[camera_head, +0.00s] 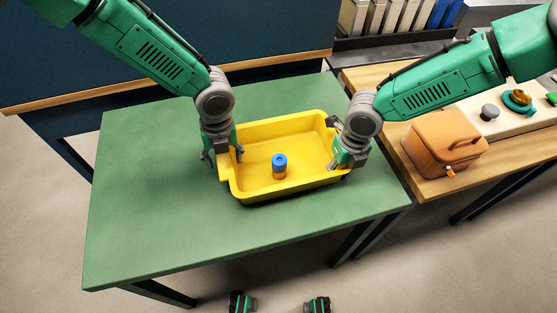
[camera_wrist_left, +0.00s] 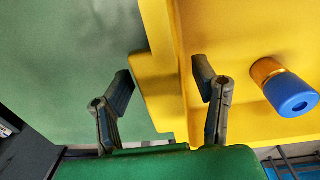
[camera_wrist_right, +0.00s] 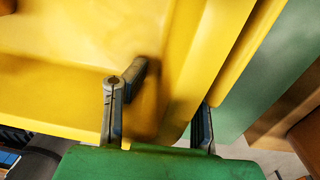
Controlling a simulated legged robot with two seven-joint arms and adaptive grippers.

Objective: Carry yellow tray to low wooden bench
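The yellow tray (camera_head: 300,130) sits on the green table (camera_head: 150,200) in the head view. A blue-and-orange cylinder (camera_head: 279,166) stands inside it; the left wrist view shows it too (camera_wrist_left: 285,88). My left gripper (camera_head: 223,160) is at the tray's left end, its fingers apart on either side of the rim in the left wrist view (camera_wrist_left: 163,80). My right gripper (camera_head: 345,158) is at the right end, its fingers apart across the rim in the right wrist view (camera_wrist_right: 172,100). A wood-topped bench (camera_head: 405,177) stands to the right of the table.
An orange-brown case (camera_head: 440,145) and a pale board with knobs (camera_head: 490,125) occupy the wooden bench. A rack of binders (camera_head: 395,18) stands behind. A dark blue panel with a wooden edge (camera_head: 250,35) is at the back left. The table's left and front are bare.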

